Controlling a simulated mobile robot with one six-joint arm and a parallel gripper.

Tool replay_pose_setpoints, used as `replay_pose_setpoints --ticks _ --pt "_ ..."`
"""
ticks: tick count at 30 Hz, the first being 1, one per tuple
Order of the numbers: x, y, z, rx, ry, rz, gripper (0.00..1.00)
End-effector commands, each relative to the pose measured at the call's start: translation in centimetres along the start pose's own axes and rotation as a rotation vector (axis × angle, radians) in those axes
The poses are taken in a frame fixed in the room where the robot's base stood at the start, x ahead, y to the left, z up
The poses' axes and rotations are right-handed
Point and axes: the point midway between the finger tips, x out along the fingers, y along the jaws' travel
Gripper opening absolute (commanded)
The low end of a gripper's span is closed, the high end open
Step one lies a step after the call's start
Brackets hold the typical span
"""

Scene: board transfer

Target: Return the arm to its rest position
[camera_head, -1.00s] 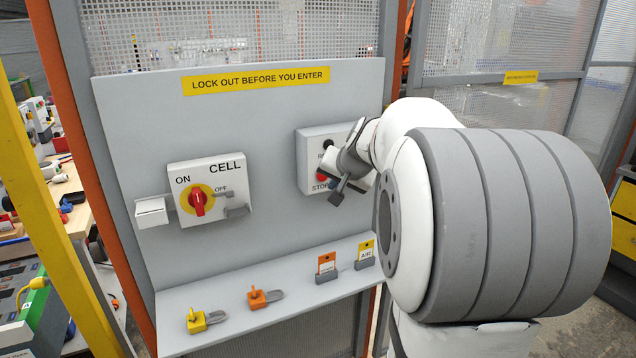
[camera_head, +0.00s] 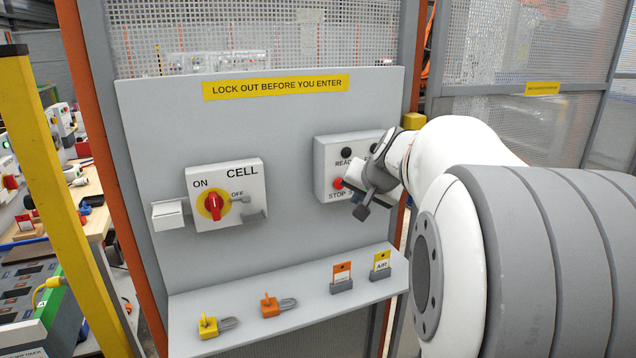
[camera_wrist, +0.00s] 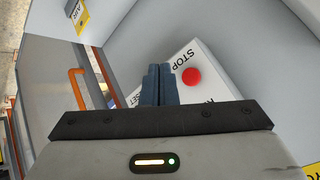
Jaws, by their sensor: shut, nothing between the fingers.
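My gripper (camera_head: 362,205) is at the end of my white and grey arm, in front of the box with the red stop button (camera_head: 337,183) on the grey board (camera_head: 290,150). In the wrist view my gripper's fingers (camera_wrist: 159,75) are together, with nothing between them. The red button (camera_wrist: 192,77) shows just right of the fingertips there, apart from them. Part of the button box (camera_head: 325,160) is hidden behind my gripper and wrist.
The CELL switch box (camera_head: 250,205) has a red handle (camera_head: 213,206). The shelf (camera_head: 230,300) below bears a yellow padlock (camera_head: 208,326), an orange padlock (camera_head: 270,305), an orange tag (camera_head: 342,272) and a yellow tag (camera_head: 380,264). A yellow post (camera_head: 60,200) stands at left.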

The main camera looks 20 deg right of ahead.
Motion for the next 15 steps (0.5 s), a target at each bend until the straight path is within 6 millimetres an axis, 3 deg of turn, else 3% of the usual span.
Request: replay_pose_setpoints --ticks 5,8,11,15 --pt "-0.1 -0.1 0.4 -0.006 -0.006 0.000 0.00" --pt "-0.5 -1.0 3.2 -0.057 -0.054 0.002 0.00" --pt "-1.5 -2.0 8.7 -0.160 -0.147 0.011 0.00" --pt "-3.8 -1.8 18.3 -0.354 -0.306 0.045 0.00"
